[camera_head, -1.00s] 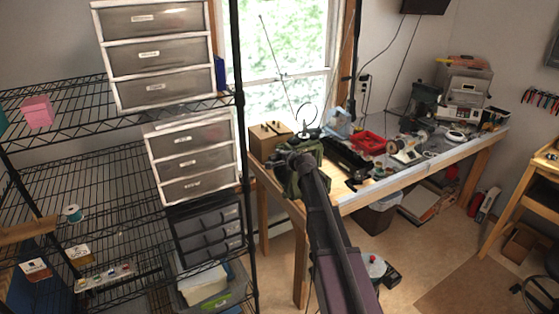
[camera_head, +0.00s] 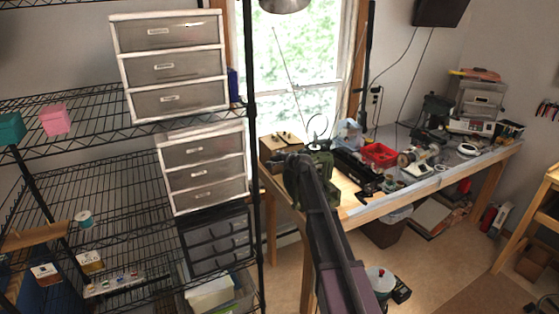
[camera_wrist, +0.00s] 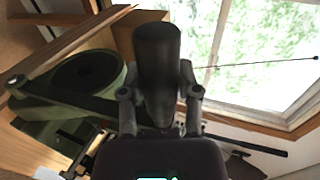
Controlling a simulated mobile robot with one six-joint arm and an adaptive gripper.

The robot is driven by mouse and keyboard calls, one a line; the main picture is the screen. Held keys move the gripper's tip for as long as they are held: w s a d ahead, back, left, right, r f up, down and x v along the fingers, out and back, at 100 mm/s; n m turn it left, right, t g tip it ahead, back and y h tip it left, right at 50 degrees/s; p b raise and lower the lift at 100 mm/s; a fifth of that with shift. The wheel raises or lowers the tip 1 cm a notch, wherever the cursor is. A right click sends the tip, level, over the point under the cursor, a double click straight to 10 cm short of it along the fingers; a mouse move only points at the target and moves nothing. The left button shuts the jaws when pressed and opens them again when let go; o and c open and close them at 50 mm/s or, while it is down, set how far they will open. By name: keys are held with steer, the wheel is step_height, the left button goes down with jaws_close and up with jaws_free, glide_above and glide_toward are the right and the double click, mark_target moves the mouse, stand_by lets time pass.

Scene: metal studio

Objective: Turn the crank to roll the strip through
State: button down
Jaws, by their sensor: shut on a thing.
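The green rolling mill (camera_head: 324,180) stands at the near left end of the workbench, partly hidden behind my arm. In the wrist view its green body with a round dark-topped part (camera_wrist: 85,75) shows at the left. My gripper (camera_wrist: 158,105) is shut on the dark, rounded crank handle (camera_wrist: 157,50), which stands up between its fingers. In the head view my arm reaches up to the mill and hides the handle and fingertips. I cannot make out the strip in either view.
A wooden box (camera_head: 283,146) sits behind the mill on the workbench (camera_head: 440,178). A red tray (camera_head: 379,154) and several tools crowd the bench farther right. A black wire shelf (camera_head: 75,160) with drawer units stands close on the left. Some floor is clear below the bench.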

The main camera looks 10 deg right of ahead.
steer(key=r+b+x, duration=0.1)
steer(key=x, duration=0.7)
steer(key=shift+w+a+b, duration=0.15)
steer(key=shift+w+b, duration=0.25)
steer(key=shift+w, duration=0.05)
steer(key=w+a+f+b, duration=0.2)
steer(key=w+f+b, duration=0.2)
steer(key=w, duration=0.2)
steer(key=shift+a+f+b, duration=0.25)
steer(key=shift+f+b, duration=0.05)
steer(key=c, duration=1.4)
jaws_free()
